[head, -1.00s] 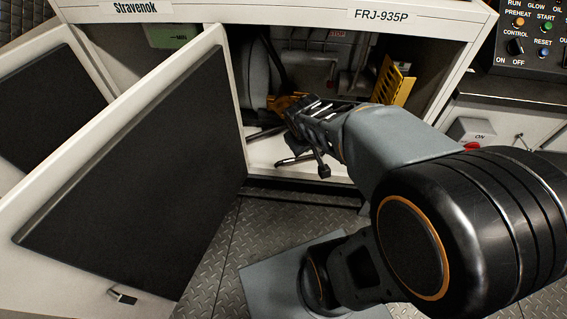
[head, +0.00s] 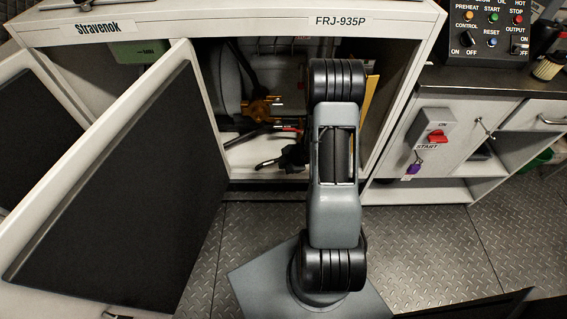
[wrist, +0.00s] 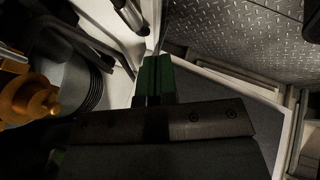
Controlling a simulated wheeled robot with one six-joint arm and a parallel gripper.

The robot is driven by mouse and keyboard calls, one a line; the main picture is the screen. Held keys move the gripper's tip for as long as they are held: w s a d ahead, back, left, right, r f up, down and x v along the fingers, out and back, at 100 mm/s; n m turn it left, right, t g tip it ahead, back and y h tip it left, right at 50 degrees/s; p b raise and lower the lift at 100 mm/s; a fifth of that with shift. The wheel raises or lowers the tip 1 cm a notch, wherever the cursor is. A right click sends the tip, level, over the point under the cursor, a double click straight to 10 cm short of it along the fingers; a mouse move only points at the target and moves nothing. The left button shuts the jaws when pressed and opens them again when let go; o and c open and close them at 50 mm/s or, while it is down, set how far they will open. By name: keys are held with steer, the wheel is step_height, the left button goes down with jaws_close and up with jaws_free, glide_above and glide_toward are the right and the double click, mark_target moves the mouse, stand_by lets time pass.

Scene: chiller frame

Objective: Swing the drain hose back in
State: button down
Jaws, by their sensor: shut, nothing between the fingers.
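My gripper (wrist: 152,75) is shut and empty in the wrist view, its green fingertips together near the white cabinet edge. In the head view a black tube (head: 246,136) crosses the cabinet floor below a brass valve (head: 262,108). The valve also shows at the left of the wrist view (wrist: 30,98). I cannot tell which tube is the drain hose.
The white cabinet door (head: 125,180) stands open at the left. A yellow plate (head: 369,98) is at the right of the opening. Metal floor (head: 430,240) is clear in front.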

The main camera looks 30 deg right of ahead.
steer(key=shift+w+a+f+b, duration=0.3)
steer(key=shift+w+f+b, duration=0.2)
steer(key=shift+w+f, duration=0.7)
steer(key=shift+w+a+f+b, duration=0.25)
steer(key=shift+w+f+b, duration=0.2)
steer(key=shift+w+f, duration=0.75)
steer(key=shift+w+a+f+b, duration=0.3)
steer(key=shift+w+f+b, duration=0.2)
steer(key=shift+w+f, duration=0.7)
steer(key=shift+d, duration=0.1)
